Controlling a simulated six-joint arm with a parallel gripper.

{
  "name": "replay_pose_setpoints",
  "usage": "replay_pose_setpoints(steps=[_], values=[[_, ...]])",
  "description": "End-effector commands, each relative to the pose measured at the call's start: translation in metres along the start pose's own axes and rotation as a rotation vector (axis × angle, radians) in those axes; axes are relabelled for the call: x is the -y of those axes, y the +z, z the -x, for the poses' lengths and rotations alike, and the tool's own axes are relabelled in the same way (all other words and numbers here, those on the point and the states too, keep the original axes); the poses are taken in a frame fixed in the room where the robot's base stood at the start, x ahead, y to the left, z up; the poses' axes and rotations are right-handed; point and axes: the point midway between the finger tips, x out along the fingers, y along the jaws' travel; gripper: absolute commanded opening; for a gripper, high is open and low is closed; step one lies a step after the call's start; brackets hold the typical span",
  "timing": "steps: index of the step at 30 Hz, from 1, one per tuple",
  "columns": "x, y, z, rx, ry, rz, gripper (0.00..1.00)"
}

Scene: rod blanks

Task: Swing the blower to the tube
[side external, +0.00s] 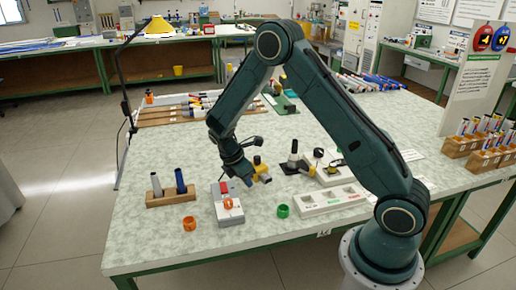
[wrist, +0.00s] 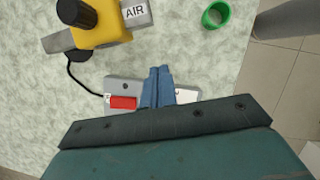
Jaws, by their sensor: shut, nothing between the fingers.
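The blower looks to be the yellow block with a black knob and an AIR label, at the upper left of the wrist view (wrist: 98,25). It also shows beside my gripper in the side view (side external: 261,170). My gripper (side external: 249,182) has blue fingers, which are together and empty in the wrist view (wrist: 159,72). They hang over a grey and white fixture (side external: 228,213) with a red part (wrist: 123,103); contact cannot be told. Two upright cylinders, one grey (side external: 156,185) and one blue (side external: 180,181), stand in a wooden block. I cannot tell which thing is the tube.
A green ring (side external: 283,211) and an orange ring (side external: 189,224) lie on the table. A white tray (side external: 328,200) and a dark stand (side external: 294,163) are right of my gripper. Wooden racks (side external: 480,157) stand at the right edge.

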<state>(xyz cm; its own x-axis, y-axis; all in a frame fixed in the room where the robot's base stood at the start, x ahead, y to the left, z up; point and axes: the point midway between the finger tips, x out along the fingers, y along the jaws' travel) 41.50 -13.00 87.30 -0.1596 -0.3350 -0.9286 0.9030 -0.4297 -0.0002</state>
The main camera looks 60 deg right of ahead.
Motion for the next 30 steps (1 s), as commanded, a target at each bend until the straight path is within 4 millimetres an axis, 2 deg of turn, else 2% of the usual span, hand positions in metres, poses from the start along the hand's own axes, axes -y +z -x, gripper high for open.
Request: replay_pose_setpoints(steps=[3, 7, 13, 30], values=[[0.001, 0.001, -0.019, 0.001, -0.004, -0.001, 0.0], [0.0, 0.019, -0.023, 0.0, 0.0, -0.005, 0.0], [0.0, 0.034, -0.029, 0.0, -0.001, -0.003, 0.0], [0.0, 0.038, -0.03, 0.0, 0.002, 0.003, 0.0]])
